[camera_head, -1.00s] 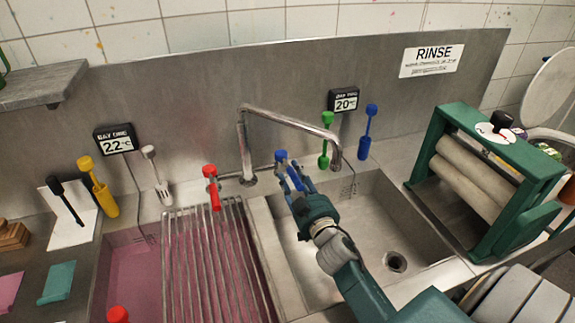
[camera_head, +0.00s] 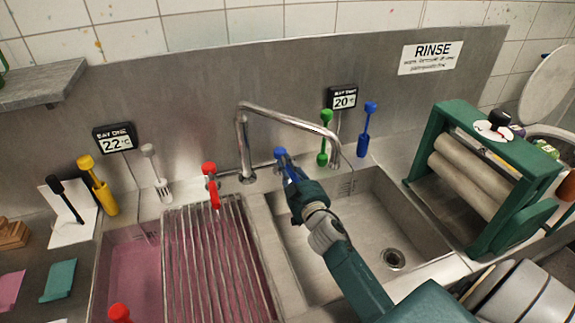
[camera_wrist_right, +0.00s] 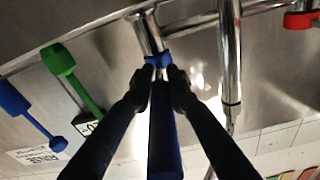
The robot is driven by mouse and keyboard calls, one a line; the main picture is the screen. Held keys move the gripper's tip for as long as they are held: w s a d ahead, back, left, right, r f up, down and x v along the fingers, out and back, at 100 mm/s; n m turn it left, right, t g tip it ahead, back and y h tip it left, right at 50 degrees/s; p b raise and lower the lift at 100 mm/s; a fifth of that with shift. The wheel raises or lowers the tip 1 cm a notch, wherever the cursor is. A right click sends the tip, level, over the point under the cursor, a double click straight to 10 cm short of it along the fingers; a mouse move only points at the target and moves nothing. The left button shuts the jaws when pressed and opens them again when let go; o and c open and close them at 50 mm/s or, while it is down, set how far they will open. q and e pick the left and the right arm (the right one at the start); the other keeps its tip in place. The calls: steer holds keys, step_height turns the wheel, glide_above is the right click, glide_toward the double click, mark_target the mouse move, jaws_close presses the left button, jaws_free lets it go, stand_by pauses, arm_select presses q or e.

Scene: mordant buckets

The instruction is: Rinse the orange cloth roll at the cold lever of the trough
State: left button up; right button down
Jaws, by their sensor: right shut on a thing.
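The blue lever (camera_head: 280,152) stands at the back rim of the steel trough, right of the tap's base. My right gripper (camera_head: 287,168) is shut on this blue lever; in the right wrist view, the two dark fingertips (camera_wrist_right: 164,78) press on both sides of its blue handle (camera_wrist_right: 165,135). The red lever (camera_head: 210,170) stands left of the tap. The spout (camera_head: 300,123) reaches right over the trough's right basin (camera_head: 345,215), and I see no water stream. I cannot make out the orange cloth roll. My left gripper is out of view.
A metal rack (camera_head: 215,245) covers part of the pink-filled left basin (camera_head: 130,275). A green wringer (camera_head: 490,180) stands right of the trough. Blue and green brushes (camera_head: 323,140) hang behind the right basin. A yellow tool (camera_head: 98,185) stands at the left.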

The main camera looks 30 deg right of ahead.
steer(key=shift+r, duration=0.1)
steer(key=shift+d+n+y+p, duration=0.45)
steer(key=shift+n+y+p, duration=0.35)
steer(key=shift+y, duration=0.3)
steer(key=shift+d+n+y, duration=0.45)
steer(key=shift+n+y, duration=0.25)
steer(key=shift+y, duration=0.4)
steer(key=shift+d+n+y, duration=0.4)
steer(key=shift+n+y, duration=0.2)
steer(key=shift+y, duration=0.3)
steer(key=shift+d+n+y+b, duration=0.25)
steer(key=shift+n+y+b, duration=0.2)
steer(key=shift+y, duration=0.3)
steer(key=shift+d+n+y+b, duration=0.2)
steer(key=shift+n+y+b, duration=0.25)
steer(key=shift+y, duration=0.3)
steer(key=shift+w, duration=0.1)
steer(key=c, duration=1.6)
jaws_free()
steer(key=shift+c, duration=0.2)
